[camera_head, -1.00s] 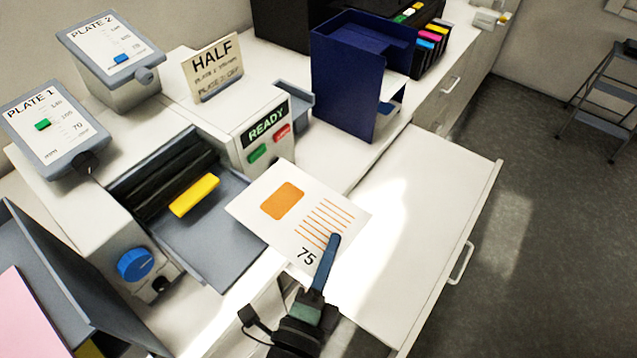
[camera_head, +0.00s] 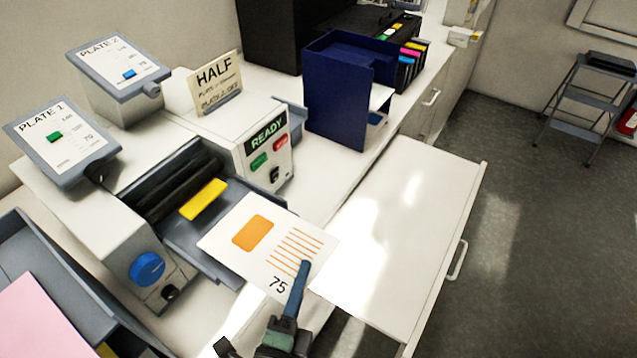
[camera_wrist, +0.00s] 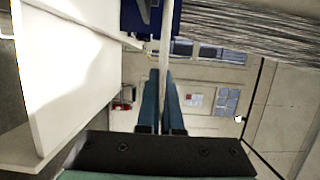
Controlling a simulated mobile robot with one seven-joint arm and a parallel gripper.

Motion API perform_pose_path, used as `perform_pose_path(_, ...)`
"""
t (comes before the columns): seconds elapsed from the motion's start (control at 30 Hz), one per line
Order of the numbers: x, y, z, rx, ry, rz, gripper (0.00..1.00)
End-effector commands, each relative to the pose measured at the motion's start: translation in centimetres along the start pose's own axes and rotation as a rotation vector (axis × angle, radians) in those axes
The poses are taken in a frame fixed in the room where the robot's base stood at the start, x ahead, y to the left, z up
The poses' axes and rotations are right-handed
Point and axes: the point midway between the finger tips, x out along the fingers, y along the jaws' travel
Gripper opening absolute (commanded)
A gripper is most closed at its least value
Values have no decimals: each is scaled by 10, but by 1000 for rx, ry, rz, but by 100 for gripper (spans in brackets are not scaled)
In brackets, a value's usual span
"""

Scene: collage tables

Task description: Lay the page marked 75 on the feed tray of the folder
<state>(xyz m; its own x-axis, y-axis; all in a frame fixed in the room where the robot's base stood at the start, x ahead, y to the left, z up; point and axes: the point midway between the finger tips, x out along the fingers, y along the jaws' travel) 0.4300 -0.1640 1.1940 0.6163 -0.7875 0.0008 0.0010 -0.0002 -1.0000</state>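The white page marked 75 (camera_head: 262,262), with an orange block and orange lines, is held flat by its near right edge. My gripper (camera_head: 302,272) is shut on it, with a blue finger lying over the sheet. In the wrist view my gripper (camera_wrist: 162,105) has both blue fingers closed on the page (camera_wrist: 166,35), seen edge-on as a thin strip. The folder (camera_head: 120,225) stands left of the page. Its grey feed tray (camera_head: 178,238) is partly hidden behind the page. The page overlaps the tray's right side in view; I cannot tell if they touch.
A yellow piece (camera_head: 203,199) lies at the tray's inner end by the dark rollers. A blue knob (camera_head: 147,268) is on the folder's near side. A grey tray with a pink sheet (camera_head: 38,320) is at lower left. An open white drawer (camera_head: 400,235) lies right.

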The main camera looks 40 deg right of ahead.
Motion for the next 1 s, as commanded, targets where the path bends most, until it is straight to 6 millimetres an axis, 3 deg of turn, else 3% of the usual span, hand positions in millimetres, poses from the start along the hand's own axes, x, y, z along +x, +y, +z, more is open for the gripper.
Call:
perform_pose_path(0.6,21,12,64,2,0,0,0)
perform_pose_path(1.0,21,18,63,0,0,0,0)
